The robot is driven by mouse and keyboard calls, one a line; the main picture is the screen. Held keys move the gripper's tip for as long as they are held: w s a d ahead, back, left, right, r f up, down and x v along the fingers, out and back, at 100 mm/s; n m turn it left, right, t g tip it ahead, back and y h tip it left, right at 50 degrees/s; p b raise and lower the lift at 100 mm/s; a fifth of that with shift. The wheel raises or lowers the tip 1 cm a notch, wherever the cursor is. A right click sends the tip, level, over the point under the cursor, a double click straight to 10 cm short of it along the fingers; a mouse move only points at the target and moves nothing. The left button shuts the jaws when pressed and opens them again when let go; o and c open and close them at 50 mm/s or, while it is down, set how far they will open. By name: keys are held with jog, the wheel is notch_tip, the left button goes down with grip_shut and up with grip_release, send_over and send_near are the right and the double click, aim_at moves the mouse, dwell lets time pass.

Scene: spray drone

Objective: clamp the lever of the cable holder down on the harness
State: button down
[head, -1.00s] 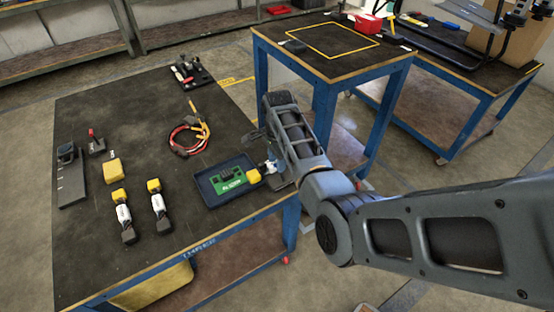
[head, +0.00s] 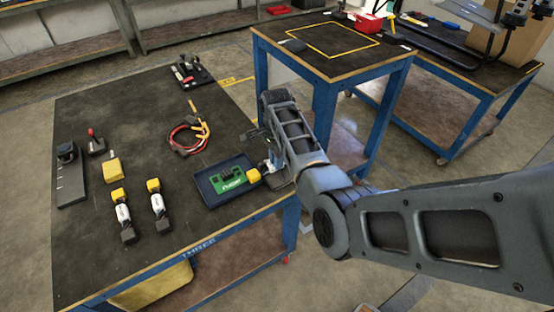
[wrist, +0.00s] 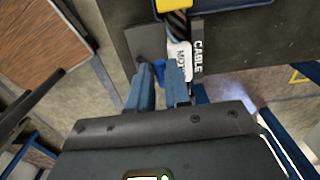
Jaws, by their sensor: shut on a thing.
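The cable holder (wrist: 197,58), with a dark strip lettered CABLE, sits at the table edge in the wrist view. The harness, with a white label (wrist: 180,58), a yellow connector (wrist: 187,4) and dark wires between them, lies along it. In the head view its yellow connector (head: 253,175) shows by the tray. My gripper (wrist: 162,82) is at the holder, its fingers close together around a small blue part (wrist: 159,70), which looks like the lever. The lever's exact angle and its contact with the harness are hidden. In the head view my arm hides most of the holder.
A dark tray (head: 204,192) with a green board (head: 228,180) lies just left of the holder. Yellow-and-white connector pieces (head: 157,206), a yellow block (head: 112,170) and a red cable coil (head: 186,140) stand farther off. A taller blue-legged table (head: 320,95) is behind my arm.

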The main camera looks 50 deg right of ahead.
jog(key=shift+w+d+f+g+b, duration=0.1)
jog(key=shift+w+f+g+b, duration=0.15)
jog(key=shift+w+g+b, duration=0.25)
jog(key=shift+s, duration=0.1)
jog(key=c, duration=1.1)
grip_release()
jog(key=shift+r, duration=0.1)
jog(key=shift+w+d+r, duration=0.1)
jog(key=shift+w+r, duration=0.1)
jog(key=shift+r, duration=1.7)
jog(key=shift+w+d+r, duration=0.1)
jog(key=shift+w+r, duration=0.1)
jog(key=shift+r, duration=1.7)
jog(key=shift+c, duration=0.2)
